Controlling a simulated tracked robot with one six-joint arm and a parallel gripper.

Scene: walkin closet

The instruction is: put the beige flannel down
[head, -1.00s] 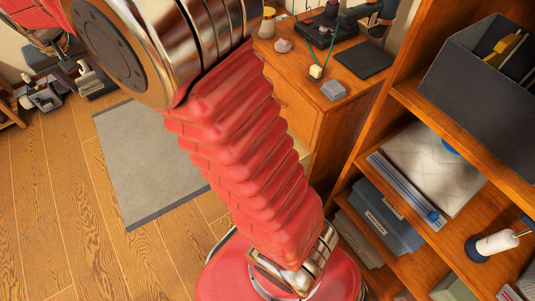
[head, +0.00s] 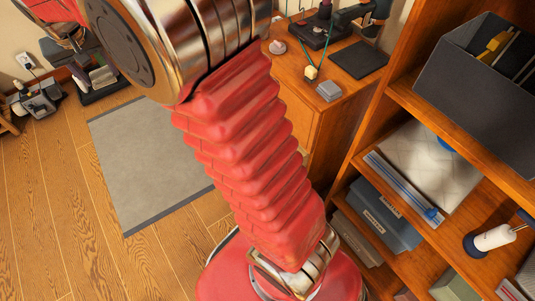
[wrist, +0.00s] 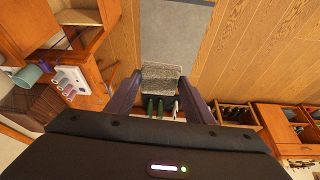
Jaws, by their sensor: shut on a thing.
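In the wrist view, my gripper (wrist: 161,82) has its two dark fingers on either side of the beige flannel (wrist: 160,71). The flannel looks like a small speckled grey-beige block of folded cloth and sits between the fingertips. In the wrist view it appears above a dark open holder with green and white items (wrist: 160,106); I cannot tell the gap between them. In the head view, the end of my arm shows small at the upper left, and the flannel cannot be made out clearly there.
A grey mat (head: 150,150) lies on the wood floor. A wooden desk (head: 300,95) carries a dark pad and small items. A wooden shelf unit (head: 375,120) at the right holds a dark grey bin (head: 460,85), folders and a lint roller (head: 495,238). Open floor lies at the left.

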